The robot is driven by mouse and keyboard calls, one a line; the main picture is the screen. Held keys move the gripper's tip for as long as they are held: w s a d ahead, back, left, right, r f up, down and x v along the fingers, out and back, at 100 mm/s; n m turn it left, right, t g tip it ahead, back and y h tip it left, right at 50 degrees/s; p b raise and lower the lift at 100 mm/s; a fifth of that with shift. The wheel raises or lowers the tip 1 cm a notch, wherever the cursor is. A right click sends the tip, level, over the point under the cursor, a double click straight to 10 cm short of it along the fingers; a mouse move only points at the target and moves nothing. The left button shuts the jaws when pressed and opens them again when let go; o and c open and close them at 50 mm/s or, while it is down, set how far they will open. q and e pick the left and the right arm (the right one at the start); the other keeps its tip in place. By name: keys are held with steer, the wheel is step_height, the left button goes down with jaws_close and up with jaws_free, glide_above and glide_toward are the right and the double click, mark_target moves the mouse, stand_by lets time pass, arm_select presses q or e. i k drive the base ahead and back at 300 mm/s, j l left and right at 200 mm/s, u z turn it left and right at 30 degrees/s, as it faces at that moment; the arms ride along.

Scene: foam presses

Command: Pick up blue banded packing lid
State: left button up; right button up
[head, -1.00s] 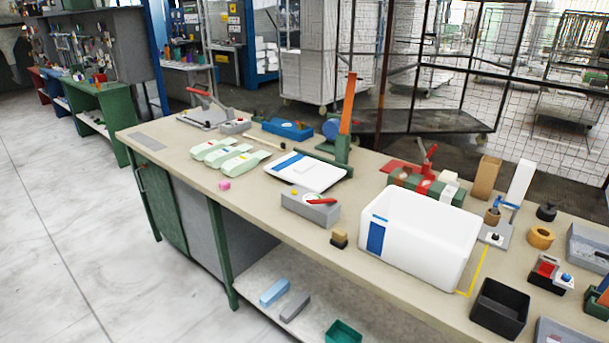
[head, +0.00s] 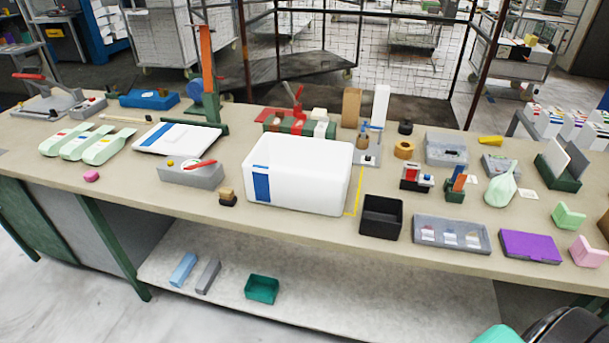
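The packing lid (head: 185,139) is a flat white slab with a blue band (head: 159,132) near its left side. It lies flat on the beige workbench (head: 300,228), left of the centre. A white open box (head: 305,180) with a matching blue band on its front left stands to its right. Neither of my grippers shows in the head view.
A grey block with a red lever (head: 192,174) sits just in front of the lid. Green pouches (head: 84,145) lie to its left. A green press with an orange lever (head: 208,75) stands behind it. A black bin (head: 381,217) is right of the box.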

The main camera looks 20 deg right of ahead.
mark_target(189, 141)
steer(key=z, duration=0.3)
steer(key=i+j+z, duration=0.15)
steer(key=j+z, duration=0.15)
steer(key=i+j+z, duration=0.15)
steer(key=j+z, duration=0.15)
steer(key=i+j+z, duration=0.1)
steer(key=j+z, duration=0.5)
steer(key=i+j, duration=0.05)
steer(key=j, duration=0.05)
